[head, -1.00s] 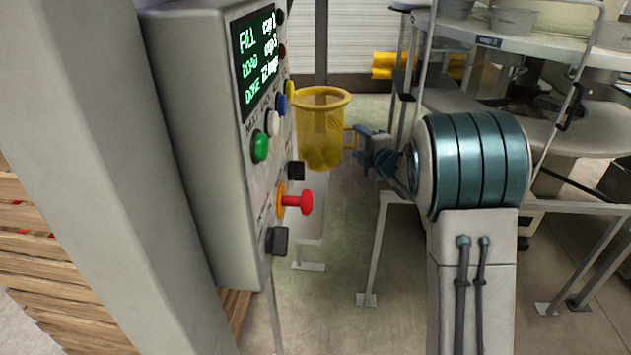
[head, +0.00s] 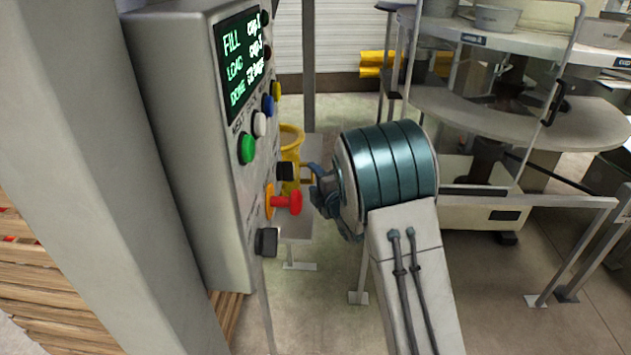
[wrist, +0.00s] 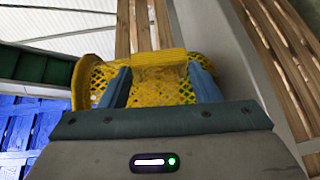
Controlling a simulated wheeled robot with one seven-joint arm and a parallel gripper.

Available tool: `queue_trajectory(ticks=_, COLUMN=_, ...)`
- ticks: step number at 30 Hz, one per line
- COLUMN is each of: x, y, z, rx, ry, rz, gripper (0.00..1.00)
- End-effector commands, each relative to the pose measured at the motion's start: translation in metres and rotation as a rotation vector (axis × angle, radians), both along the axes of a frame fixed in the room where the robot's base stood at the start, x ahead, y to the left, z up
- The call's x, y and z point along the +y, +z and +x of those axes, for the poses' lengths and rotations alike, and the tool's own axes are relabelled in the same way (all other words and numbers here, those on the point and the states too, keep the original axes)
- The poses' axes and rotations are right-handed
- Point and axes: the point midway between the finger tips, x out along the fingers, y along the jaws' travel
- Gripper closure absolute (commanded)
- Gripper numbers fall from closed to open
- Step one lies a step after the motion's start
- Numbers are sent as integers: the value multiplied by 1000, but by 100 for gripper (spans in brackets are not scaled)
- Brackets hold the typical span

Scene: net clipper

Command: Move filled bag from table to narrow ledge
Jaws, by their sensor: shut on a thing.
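A yellow mesh basket-like bag (head: 291,140) hangs left of my gripper in the head view, upright. The control box hides most of it, including its bottom. My gripper (head: 317,188) is shut on its yellow tab; in the wrist view the two blue fingers (wrist: 160,85) pinch the yellow bag (wrist: 158,62) from both sides. A narrow pale ledge (head: 297,228) on a thin leg shows just below the bag, partly behind the box. I cannot tell whether the bag touches it.
The grey control box (head: 185,140) with its buttons and red knob (head: 290,202) stands close left of my gripper. A round grey table (head: 570,125) with metal bowls (head: 497,18) and a rail is on the right. Wooden slats (head: 60,265) lie at lower left.

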Motion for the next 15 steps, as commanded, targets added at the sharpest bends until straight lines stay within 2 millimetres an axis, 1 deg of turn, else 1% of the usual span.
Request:
queue_trajectory(ticks=2, x=0, y=-1, z=-1, rx=4, ry=0, rz=-3, gripper=98)
queue_trajectory(ticks=3, x=0, y=-3, z=-1, rx=6, ry=0, rz=-6, gripper=40)
queue_trajectory(ticks=5, x=-1, y=-3, z=-1, rx=7, ry=0, rz=-5, gripper=24)
queue_trajectory(ticks=6, x=0, y=-3, z=-1, rx=6, ry=0, rz=-4, gripper=21)
queue_trajectory(ticks=15, x=-1, y=-1, z=-2, rx=5, ry=0, rz=-3, gripper=21)
